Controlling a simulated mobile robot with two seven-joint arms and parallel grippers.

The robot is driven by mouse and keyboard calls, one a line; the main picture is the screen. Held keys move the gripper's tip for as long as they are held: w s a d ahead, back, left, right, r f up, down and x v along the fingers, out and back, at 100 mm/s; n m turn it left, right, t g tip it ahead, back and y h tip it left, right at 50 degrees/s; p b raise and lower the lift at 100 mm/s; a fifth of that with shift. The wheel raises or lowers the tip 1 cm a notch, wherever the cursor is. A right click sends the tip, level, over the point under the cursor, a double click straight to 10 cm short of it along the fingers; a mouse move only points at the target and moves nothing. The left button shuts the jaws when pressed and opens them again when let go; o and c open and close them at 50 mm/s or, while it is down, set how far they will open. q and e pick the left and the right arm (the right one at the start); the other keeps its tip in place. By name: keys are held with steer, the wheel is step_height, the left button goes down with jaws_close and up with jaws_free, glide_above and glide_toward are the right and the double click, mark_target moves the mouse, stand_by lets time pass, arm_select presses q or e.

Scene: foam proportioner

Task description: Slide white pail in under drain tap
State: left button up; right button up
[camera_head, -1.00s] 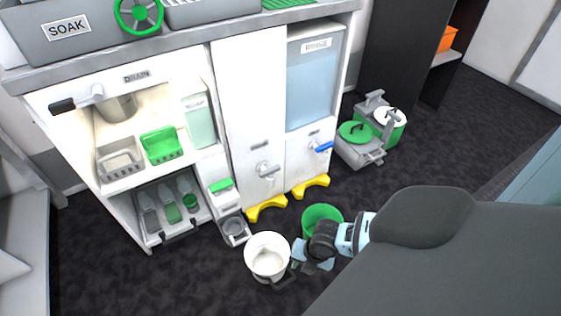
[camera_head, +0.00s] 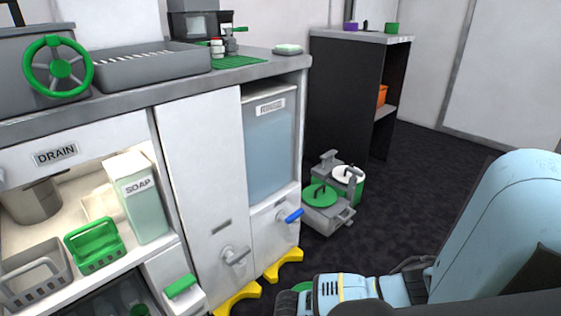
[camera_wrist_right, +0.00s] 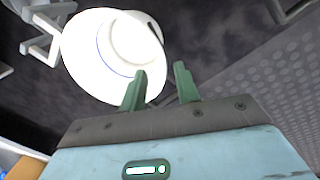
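The white pail (camera_wrist_right: 85,55) shows only in the right wrist view, at upper left, seen over its rim. My right gripper (camera_wrist_right: 159,82) has its two green fingers apart. Its left finger overlaps the pail's edge in the picture; I cannot tell whether it touches. The left gripper is not in view.
Yellow floor brackets (camera_head: 284,262) stand below the taps. A grey wheeled cart (camera_head: 325,215) with lidded pails stands right of the cabinet. Dark floor beyond it is clear.

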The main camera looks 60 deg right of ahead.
steer(key=shift+w+a+f+b, duration=0.15)
steer(key=shift+f+b, duration=0.85)
steer(key=shift+f, duration=0.9)
steer(key=shift+w+a+f+b, duration=0.15)
steer(key=shift+f+b, duration=0.8)
steer(key=shift+f, duration=0.95)
jaws_close()
